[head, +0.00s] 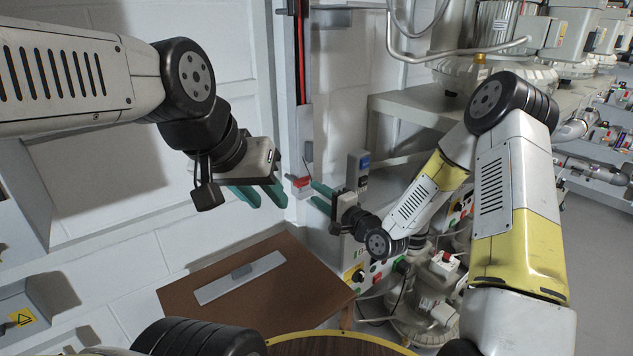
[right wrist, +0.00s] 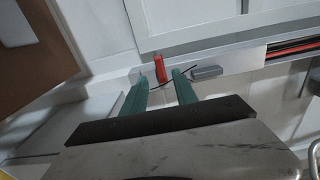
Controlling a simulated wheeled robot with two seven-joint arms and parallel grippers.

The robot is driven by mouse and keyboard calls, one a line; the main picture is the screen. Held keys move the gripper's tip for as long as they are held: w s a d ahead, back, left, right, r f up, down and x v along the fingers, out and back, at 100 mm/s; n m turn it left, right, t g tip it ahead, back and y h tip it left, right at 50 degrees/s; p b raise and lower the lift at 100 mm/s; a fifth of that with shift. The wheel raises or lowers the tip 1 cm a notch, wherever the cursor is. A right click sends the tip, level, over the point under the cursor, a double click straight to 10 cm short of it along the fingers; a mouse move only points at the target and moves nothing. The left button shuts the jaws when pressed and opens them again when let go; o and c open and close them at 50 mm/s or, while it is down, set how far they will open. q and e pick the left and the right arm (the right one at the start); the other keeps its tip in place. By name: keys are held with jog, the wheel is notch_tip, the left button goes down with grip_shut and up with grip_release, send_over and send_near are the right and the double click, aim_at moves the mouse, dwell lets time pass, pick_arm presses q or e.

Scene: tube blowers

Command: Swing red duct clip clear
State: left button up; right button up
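The red duct clip (head: 301,182) is at the lower end of the vertical wall duct (head: 308,125). In the right wrist view the red clip (right wrist: 158,67) stands out from the pale duct, just beyond and between the fingertips. My right gripper (head: 315,192) is open, its green fingers pointing at the clip from the right. In the right wrist view the gripper (right wrist: 161,79) shows a clear gap between its fingers, with nothing held. I cannot tell whether a fingertip touches the clip. My left gripper (head: 268,200) is open and empty, left of the clip.
Red and black cables (head: 300,55) run in the duct above. A grey block (right wrist: 207,72) and a thin dark cable sit beside the clip. A brown board (head: 250,285) with a grey plate lies below. A control panel (head: 365,272) and blowers stand at the right.

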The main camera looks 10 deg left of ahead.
aim_at(304, 185)
jog(key=x, duration=0.6)
jog(key=shift+w+a, duration=0.15)
jog(key=shift+c, duration=0.2)
grip_shut()
